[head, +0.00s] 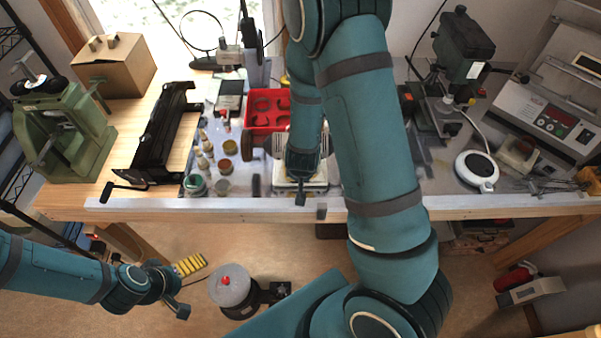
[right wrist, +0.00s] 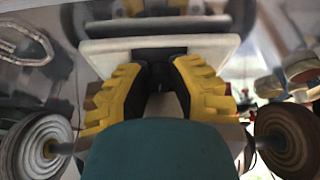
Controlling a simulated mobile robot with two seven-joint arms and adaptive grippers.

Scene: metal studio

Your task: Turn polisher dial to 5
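The polisher (head: 257,140) stands at the front edge of the bench, mostly hidden behind my right arm in the head view. In the right wrist view its two round wheels show, one at left (right wrist: 35,147) and one at right (right wrist: 287,142), with a pale base plate (right wrist: 215,48) beyond. I cannot see the dial or anything between the tips. My left gripper (head: 190,263) hangs low over the floor, away from the bench; its finger opening is unclear.
A black machine (head: 160,135) is farther left. A white round device (head: 476,170) lies at right. A grey round-topped machine (head: 231,284) stands on the floor near my left gripper.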

